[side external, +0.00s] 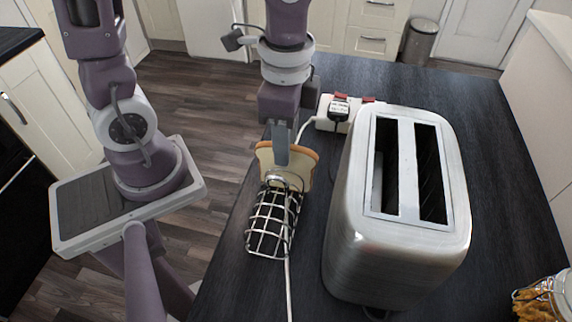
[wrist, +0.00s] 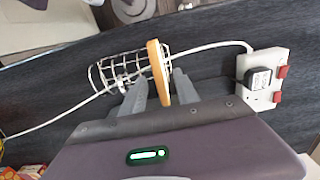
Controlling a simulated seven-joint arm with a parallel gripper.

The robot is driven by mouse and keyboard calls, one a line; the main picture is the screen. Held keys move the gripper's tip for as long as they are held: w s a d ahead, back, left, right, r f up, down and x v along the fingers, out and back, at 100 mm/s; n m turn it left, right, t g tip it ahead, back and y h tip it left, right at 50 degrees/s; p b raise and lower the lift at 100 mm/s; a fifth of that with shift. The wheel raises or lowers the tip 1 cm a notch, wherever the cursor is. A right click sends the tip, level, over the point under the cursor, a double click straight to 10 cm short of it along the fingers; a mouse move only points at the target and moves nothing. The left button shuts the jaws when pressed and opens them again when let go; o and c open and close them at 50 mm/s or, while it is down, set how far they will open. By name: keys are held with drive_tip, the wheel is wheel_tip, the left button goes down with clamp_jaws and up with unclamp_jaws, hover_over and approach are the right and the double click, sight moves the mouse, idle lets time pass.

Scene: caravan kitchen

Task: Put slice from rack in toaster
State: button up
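The bread slice (side external: 302,162) stands upright in the far end of the wire rack (side external: 270,225), left of the toaster. In the wrist view the slice (wrist: 157,65) shows edge-on at the right end of the rack (wrist: 115,73). My gripper (side external: 282,158) is above the rack, pointing down. In the wrist view its fingers (wrist: 160,83) are open, one on each side of the slice, with gaps visible. One finger hides part of the slice in the side view. The silver toaster (side external: 385,262) has two long top slots, in which no bread shows.
A white power strip (side external: 327,112) with a black plug (side external: 339,109) sits behind the rack, near the toaster. A white cable (side external: 288,280) runs along the counter past the rack. A glass jar (side external: 545,297) stands at the lower right. The dark counter (side external: 500,200) is clear right of the toaster.

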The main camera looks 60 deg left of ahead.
drive_tip(key=shift+f, duration=0.75)
clamp_jaws()
idle(0.9)
